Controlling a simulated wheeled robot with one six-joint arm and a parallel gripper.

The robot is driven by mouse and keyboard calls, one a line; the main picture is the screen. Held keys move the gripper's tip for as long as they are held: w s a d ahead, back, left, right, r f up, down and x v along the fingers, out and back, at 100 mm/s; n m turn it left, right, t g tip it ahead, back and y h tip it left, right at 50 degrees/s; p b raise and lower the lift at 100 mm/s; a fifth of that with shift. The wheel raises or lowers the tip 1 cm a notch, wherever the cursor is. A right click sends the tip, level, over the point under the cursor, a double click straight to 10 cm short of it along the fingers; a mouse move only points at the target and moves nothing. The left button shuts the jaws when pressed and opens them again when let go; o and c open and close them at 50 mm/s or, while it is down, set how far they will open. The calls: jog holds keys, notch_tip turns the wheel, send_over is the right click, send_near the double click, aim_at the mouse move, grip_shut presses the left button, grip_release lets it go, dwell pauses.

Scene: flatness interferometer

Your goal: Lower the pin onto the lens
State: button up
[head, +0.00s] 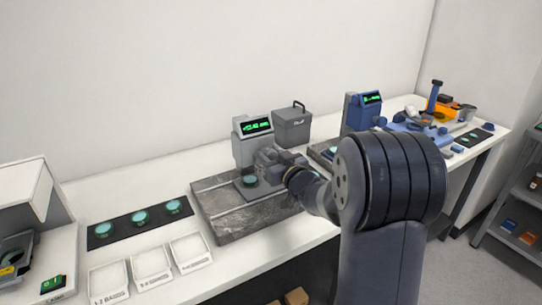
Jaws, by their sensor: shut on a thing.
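A teal round lens (249,180) lies on the small plate of the grey gauge (244,152), which has a lit green display. The gauge stands on a grey stone slab (231,219). My gripper (266,160) is at the right front of the gauge's head, above and just right of the lens. It is shut on a small part of the gauge, mostly hidden by the gripper itself. The pin cannot be made out, so I cannot tell whether it touches the lens.
A black mat (108,230) with several teal lenses lies left of the slab, with white trays (152,264) in front. A grey case (291,127) stands behind. A blue gauge (359,113) and an orange-and-blue instrument (442,105) stand further right. My arm hides part of the bench.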

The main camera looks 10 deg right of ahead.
jog(key=shift+f+n+b, duration=0.1)
jog(key=shift+n+b, duration=0.2)
jog(key=shift+b, duration=0.15)
jog(key=shift+f+b, duration=0.1)
jog(key=shift+b, duration=0.25)
jog(key=n+b, duration=0.3)
jog(key=shift+f+n, duration=0.1)
jog(key=shift+n, duration=0.2)
jog(key=n+b, duration=0.5)
jog(key=shift+a, duration=0.15)
jog(key=n+b, duration=0.4)
jog(key=n, duration=0.1)
jog(key=shift+n, duration=0.4)
jog(key=n+b, duration=0.3)
jog(key=n, duration=0.2)
jog(key=shift+n, duration=0.3)
jog(key=o, duration=1)
jog(key=shift+c, duration=0.2)
